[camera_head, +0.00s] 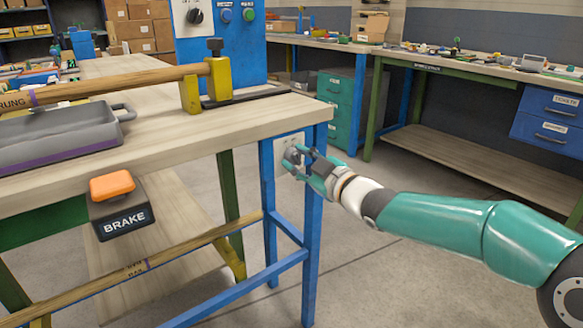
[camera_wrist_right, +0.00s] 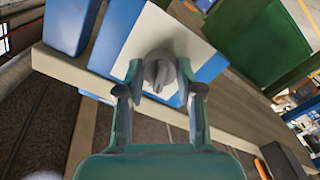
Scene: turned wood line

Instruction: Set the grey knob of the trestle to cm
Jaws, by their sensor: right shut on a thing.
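The grey knob (camera_head: 293,154) sits on a pale plate (camera_head: 288,141) at the end of the blue trestle (camera_head: 311,235), below the wooden top. My right gripper (camera_head: 305,164) is at the knob and partly hides it. In the right wrist view the knob (camera_wrist_right: 158,73) lies between the two fingers of my right gripper (camera_wrist_right: 160,92), which is shut on it. The pointer's setting and any lettering on the plate are too small to read. My left gripper is not in view.
A black BRAKE box (camera_head: 122,217) with an orange button hangs at the trestle's front. A grey tray (camera_head: 62,134) and a wooden bar on yellow supports (camera_head: 219,78) are on top. A blue panel (camera_head: 232,48) stands behind. The floor right of the trestle is clear.

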